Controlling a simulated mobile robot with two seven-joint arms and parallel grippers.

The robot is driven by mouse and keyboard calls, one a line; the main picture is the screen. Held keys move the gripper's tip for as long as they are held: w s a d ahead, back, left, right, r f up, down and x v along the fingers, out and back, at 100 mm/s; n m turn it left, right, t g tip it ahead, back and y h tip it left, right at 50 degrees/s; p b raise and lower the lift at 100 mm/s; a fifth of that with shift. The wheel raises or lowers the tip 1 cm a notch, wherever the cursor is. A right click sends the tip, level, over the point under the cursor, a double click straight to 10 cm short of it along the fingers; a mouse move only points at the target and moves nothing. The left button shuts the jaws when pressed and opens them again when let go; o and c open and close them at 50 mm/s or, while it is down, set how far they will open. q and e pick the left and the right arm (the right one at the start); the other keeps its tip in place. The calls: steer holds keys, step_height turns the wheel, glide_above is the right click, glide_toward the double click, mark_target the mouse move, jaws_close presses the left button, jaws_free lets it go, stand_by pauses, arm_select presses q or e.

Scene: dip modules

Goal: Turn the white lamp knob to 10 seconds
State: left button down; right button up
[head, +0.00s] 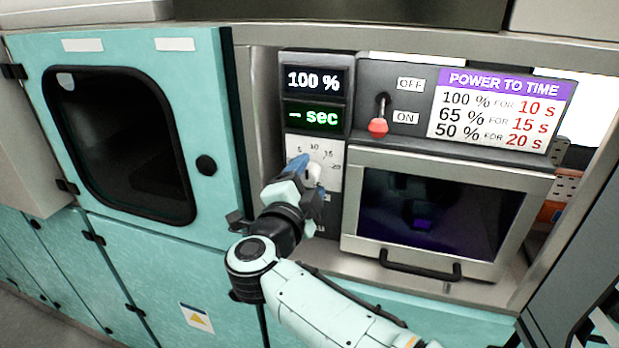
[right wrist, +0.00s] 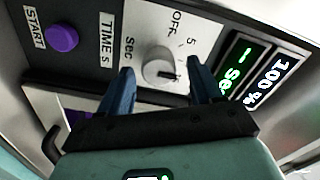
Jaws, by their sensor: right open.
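The white lamp knob (right wrist: 158,71) sits on a pale dial plate marked OFF, 5 and "sec" in the right wrist view. A dark pointer line shows on the knob; its exact setting is hard to read. In the head view the knob (head: 314,171) is partly hidden by my right gripper (head: 304,172), and the dial shows 5, 10, 15 and 20. My right gripper (right wrist: 160,66) is open, with one blue finger on each side of the knob and visible gaps between. The green display (head: 314,117) reads "– sec". My left gripper is not in view.
Above the green display another display (head: 315,82) reads 100 %. A red-tipped toggle switch (head: 378,124) stands right of the dial. A purple START button (right wrist: 62,39) is near it. A sign (head: 501,108) lists 100 % for 10 s. A drawer-like box with a handle (head: 420,270) lies below right.

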steer(key=b+v, duration=0.2)
steer(key=v, duration=1)
steer(key=shift+s, duration=0.25)
